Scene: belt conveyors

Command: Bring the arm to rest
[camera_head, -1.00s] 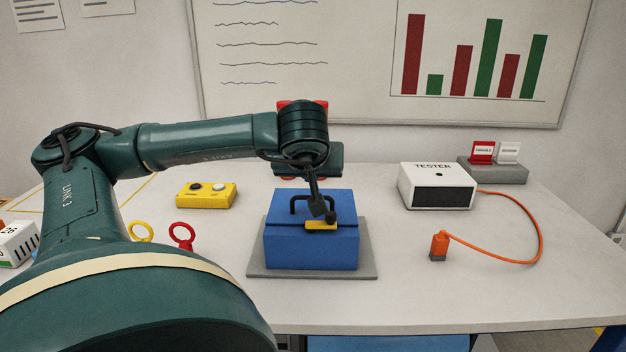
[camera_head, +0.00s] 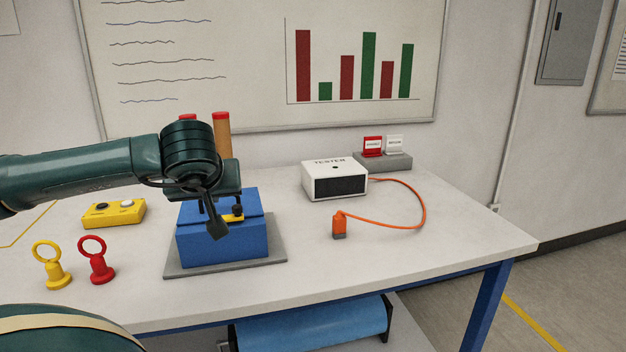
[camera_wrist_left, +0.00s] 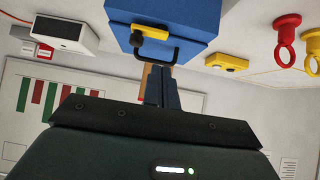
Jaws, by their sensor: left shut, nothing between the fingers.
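My left arm comes in from the left in the head view. Its left gripper (camera_head: 217,229) has its dark fingers together with nothing between them, in front of a blue box (camera_head: 225,245) as seen there. The box stands on a grey plate (camera_head: 180,271) and carries a yellow latch bar with a black knob. In the left wrist view the shut fingers (camera_wrist_left: 162,88) point towards the blue box (camera_wrist_left: 185,15), its black handle and the yellow latch (camera_wrist_left: 150,33). I cannot tell whether they touch the handle. My right gripper is not in view.
A yellow button box (camera_head: 114,214), a yellow ring peg (camera_head: 54,270) and a red ring peg (camera_head: 99,265) are at left. A white tester (camera_head: 335,182) with an orange cable and plug (camera_head: 339,225) is at right. An orange, red-topped post (camera_head: 222,136) stands behind my arm. The front right tabletop is clear.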

